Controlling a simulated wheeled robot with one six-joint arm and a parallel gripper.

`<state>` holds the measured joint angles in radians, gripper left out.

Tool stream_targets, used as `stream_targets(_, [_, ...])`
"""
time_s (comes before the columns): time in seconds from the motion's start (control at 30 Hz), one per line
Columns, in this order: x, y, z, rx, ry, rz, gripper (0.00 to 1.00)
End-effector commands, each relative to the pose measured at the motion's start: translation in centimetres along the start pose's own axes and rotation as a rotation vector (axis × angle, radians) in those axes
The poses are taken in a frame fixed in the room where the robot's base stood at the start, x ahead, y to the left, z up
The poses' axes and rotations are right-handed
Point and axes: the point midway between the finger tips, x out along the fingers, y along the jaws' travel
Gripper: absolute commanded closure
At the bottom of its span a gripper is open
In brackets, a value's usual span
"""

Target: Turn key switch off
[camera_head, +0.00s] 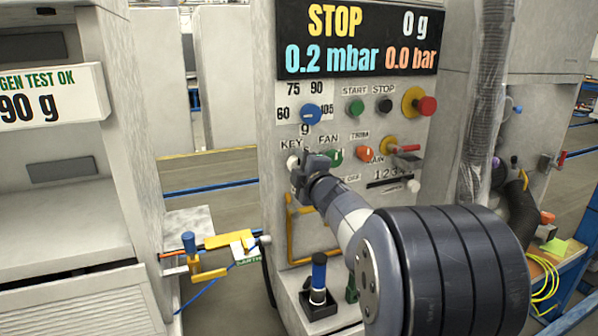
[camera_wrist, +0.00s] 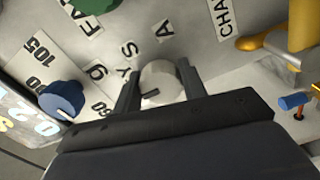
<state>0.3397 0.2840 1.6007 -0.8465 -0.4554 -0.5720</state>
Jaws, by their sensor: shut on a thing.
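The key switch (camera_head: 293,162) is a small pale round knob at the left of the control panel, just below the KEY label. In the wrist view the key switch (camera_wrist: 160,82) shows as a light grey disc with a short dark mark near its lower edge. My gripper (camera_head: 306,176) is at the switch and partly covers it in the head view. In the wrist view my gripper (camera_wrist: 158,70) has one dark finger on each side of the knob and is shut on it. Letters S and A are printed beside the knob.
A blue dial (camera_head: 311,114) sits just above, with a green fan knob (camera_head: 335,155) and an orange trim knob (camera_head: 364,153) to the right. A red mushroom button (camera_head: 426,106) is farther right. The display (camera_head: 357,38) reads STOP, 0 g, 0.2 mbar, 0.0 bar.

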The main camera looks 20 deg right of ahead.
Motion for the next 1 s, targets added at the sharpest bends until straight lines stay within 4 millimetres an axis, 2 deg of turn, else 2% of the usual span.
stream_targets(0.53, [0.0,-0.04,-0.02,-0.027,0.0,-0.001,0.83])
stream_targets(0.57, [0.0,-0.04,-0.02,-0.027,0.0,-0.001,0.58])
stream_targets(0.6, [0.0,-0.03,-0.02,-0.026,0.0,-0.001,0.55])
stream_targets(0.8, [0.0,-0.02,-0.02,-0.025,0.0,-0.001,0.39])
stream_targets(1.0, [-0.01,0.0,-0.01,-0.025,0.0,0.0,0.39])
